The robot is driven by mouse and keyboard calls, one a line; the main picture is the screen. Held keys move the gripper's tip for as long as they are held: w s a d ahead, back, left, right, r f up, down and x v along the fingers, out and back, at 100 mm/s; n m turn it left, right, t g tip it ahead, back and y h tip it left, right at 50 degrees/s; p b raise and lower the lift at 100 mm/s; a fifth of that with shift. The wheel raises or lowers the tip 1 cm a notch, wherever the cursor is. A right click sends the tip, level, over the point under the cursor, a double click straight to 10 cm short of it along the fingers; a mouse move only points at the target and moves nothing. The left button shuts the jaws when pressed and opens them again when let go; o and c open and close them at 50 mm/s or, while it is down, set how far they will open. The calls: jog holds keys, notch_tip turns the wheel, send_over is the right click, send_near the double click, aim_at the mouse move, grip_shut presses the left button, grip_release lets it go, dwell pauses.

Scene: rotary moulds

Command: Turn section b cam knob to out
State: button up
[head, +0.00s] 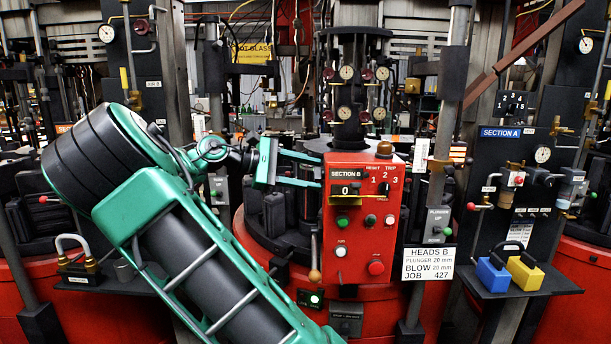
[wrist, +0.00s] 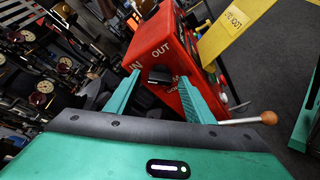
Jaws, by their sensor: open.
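The red Section B control box (head: 360,215) stands at the centre of the head view. Its side face, marked IN and OUT, shows in the wrist view (wrist: 165,45). A dark knob (wrist: 160,75) sits on that face below the two labels, and I cannot make out which label it points to. My gripper (head: 318,172) is open at the left side of the box. In the wrist view my gripper (wrist: 159,77) has one finger on each side of the knob; I cannot tell whether they touch it. The knob is not visible in the head view.
A lever with a wooden ball (wrist: 268,118) sticks out low by the box, right of my fingers in the wrist view. A white job sign (head: 428,264) hangs right of the box. The Section A panel (head: 500,150) and a shelf with padlocks (head: 525,272) stand further right.

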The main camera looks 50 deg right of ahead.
jog(key=c, duration=1)
jog(key=shift+c, duration=0.2)
jog(key=shift+m, duration=0.3)
jog(key=shift+f+m+g+h, duration=0.25)
jog(key=shift+m+g+h, duration=0.45)
jog(key=shift+m, duration=2.05)
jog(key=shift+f+m+g+h, duration=0.35)
jog(key=shift+m+h, duration=0.7)
jog(key=shift+m, duration=1.65)
jog(key=shift+f+m+g+h, duration=0.1)
jog(key=shift+m+g+h, duration=0.65)
jog(key=shift+m, duration=2)
